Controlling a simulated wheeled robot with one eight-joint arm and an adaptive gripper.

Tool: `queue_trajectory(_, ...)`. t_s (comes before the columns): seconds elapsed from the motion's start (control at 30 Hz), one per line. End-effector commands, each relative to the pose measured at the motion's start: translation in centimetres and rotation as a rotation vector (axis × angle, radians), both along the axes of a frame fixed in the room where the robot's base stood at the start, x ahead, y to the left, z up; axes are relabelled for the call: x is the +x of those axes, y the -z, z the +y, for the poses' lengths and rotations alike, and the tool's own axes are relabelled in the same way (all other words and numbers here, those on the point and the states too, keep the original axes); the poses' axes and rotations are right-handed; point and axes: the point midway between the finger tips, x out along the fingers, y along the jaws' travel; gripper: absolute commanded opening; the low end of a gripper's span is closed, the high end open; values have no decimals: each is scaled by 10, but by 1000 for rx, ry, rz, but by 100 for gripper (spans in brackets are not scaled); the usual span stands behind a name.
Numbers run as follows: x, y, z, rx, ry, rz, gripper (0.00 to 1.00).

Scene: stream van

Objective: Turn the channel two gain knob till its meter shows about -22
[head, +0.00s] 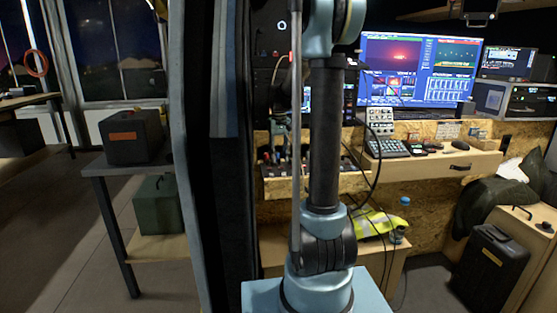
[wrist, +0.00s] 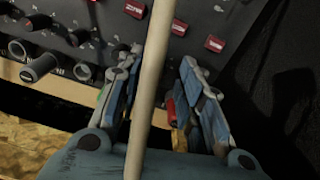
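In the wrist view a dark panel with several black knobs (wrist: 41,66) and red buttons (wrist: 180,28) fills the upper left. Its labels are too small to read, so I cannot tell which knob is channel two gain. My gripper (wrist: 163,75) is open, its fingers near the panel's lower edge, right of the knobs. A beige rod crosses the view in front of it; I cannot tell whether they touch. In the head view my arm hides much of the middle and my gripper is out of sight. A large monitor (head: 455,73) shows graphics; no -22 reading is legible.
In the head view a desk (head: 450,160) carries a keypad (head: 387,148) and a mouse (head: 460,145). A black case (head: 490,265) stands at right. A dark partition stands left of my arm.

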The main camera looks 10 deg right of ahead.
Motion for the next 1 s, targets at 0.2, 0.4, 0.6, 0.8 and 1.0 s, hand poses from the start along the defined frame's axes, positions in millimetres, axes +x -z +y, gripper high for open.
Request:
queue_trajectory(0.2, 0, -38, 0, 0, 0, 0, 34)
queue_trajectory(0.4, 0, -72, 0, 0, 0, 1, 34)
queue_trajectory(0.6, 1, -95, 0, 0, 0, 1, 34)
queue_trajectory(0.8, 1, -102, 0, 0, 0, 1, 34)
queue_trajectory(1.0, 1, -103, 0, 0, 0, 1, 34)
